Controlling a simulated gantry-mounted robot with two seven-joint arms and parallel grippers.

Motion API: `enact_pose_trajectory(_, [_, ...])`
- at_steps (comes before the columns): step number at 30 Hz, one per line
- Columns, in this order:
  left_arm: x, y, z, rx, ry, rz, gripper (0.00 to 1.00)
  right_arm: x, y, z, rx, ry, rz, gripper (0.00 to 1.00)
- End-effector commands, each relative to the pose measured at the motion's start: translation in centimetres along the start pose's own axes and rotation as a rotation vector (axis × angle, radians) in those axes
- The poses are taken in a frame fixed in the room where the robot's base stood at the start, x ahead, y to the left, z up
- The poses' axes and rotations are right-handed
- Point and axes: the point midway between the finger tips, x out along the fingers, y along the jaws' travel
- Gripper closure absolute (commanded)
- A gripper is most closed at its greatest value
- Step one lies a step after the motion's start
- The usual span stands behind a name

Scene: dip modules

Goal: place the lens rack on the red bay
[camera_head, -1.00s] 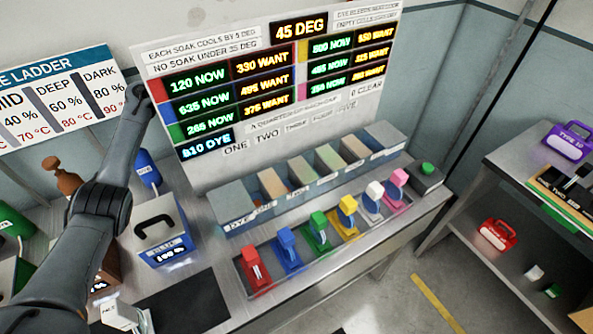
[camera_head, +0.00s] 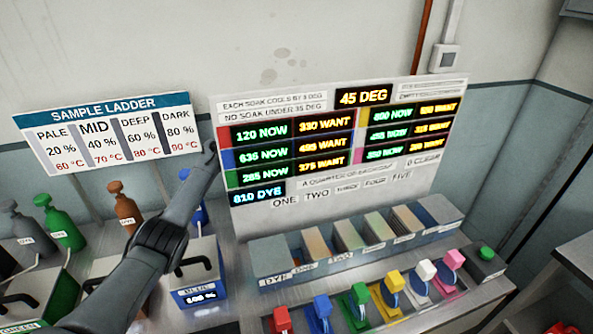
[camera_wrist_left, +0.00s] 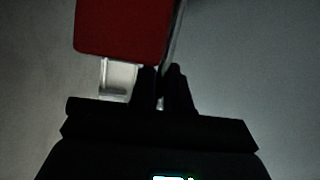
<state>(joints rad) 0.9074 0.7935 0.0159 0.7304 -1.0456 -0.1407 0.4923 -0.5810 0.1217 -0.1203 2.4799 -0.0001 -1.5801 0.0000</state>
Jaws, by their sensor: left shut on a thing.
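My left gripper (camera_wrist_left: 163,88) shows in the left wrist view, its dark fingers shut on a thin, pale-edged piece (camera_wrist_left: 175,38), seemingly the lens rack, mostly hidden and dim. A dark red block (camera_wrist_left: 122,28) fills the upper left of that view, close beside the piece; whether they touch is unclear. In the head view my left arm crosses the left side, and its gripper cannot be made out. A red module (camera_head: 282,321), apparently at the red bay, stands at the bottom edge, partly cut off. My right gripper is not in view.
Blue (camera_head: 321,308), green (camera_head: 358,296), yellow (camera_head: 395,282), white (camera_head: 426,271) and pink (camera_head: 453,260) modules continue the row to the right. A row of labelled bins (camera_head: 315,258) stands behind, below the display board (camera_head: 345,150). Bottles and a blue-fronted tank (camera_head: 200,295) are left.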

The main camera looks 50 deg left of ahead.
Motion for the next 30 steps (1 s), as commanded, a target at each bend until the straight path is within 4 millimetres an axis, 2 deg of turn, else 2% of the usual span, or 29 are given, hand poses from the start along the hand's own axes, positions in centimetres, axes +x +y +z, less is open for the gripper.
enact_pose_trajectory(1, [0.4,0.0,0.9,-0.003,0.001,0.001,1.00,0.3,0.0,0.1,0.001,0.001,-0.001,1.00])
enact_pose_trajectory(5, [0.9,-0.1,2.0,-0.001,0.002,0.000,1.00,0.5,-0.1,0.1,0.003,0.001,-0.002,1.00])
enact_pose_trajectory(17, [1.0,-0.1,2.4,0.000,0.003,0.000,1.00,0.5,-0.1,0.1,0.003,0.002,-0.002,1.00])
enact_pose_trajectory(18, [1.1,-0.1,2.6,-0.001,-0.001,0.000,0.82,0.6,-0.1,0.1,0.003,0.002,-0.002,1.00])
enact_pose_trajectory(23, [1.1,-0.1,2.5,0.000,-0.001,0.001,0.58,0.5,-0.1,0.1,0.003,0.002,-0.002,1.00])
enact_pose_trajectory(30, [1.1,-0.1,2.5,0.000,-0.001,0.001,0.58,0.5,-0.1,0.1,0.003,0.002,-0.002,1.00])
